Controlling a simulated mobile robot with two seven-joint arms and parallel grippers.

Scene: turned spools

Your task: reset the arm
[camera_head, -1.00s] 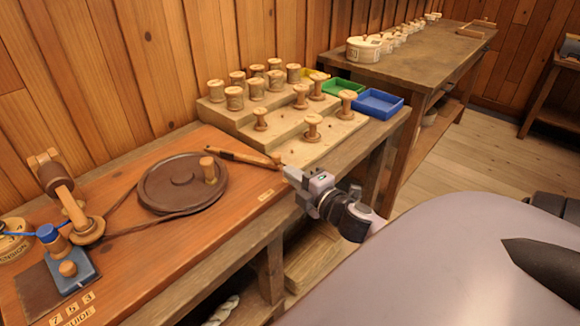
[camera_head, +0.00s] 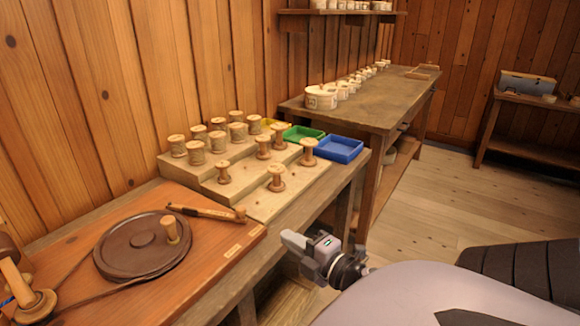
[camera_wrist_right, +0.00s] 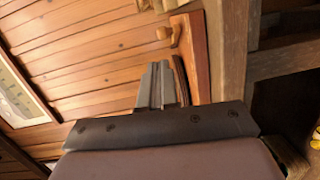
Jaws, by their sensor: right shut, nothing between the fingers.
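My right gripper (camera_head: 290,241) shows in the head view in front of the workbench's front edge, right of the wooden winding board. Its fingers are shut with nothing between them. In the right wrist view the closed fingers (camera_wrist_right: 157,85) point toward the plank wall and the bench, and part of the board (camera_wrist_right: 196,50) shows beyond them. My left gripper is not in view.
A stepped wooden rack (camera_head: 290,191) holds several turned spools. Green (camera_head: 303,135) and blue (camera_head: 339,149) trays stand beside it. A dark round wheel (camera_head: 142,246) lies on the board. A second table (camera_head: 385,98) bears several round boxes. The floor (camera_head: 455,190) at right is open.

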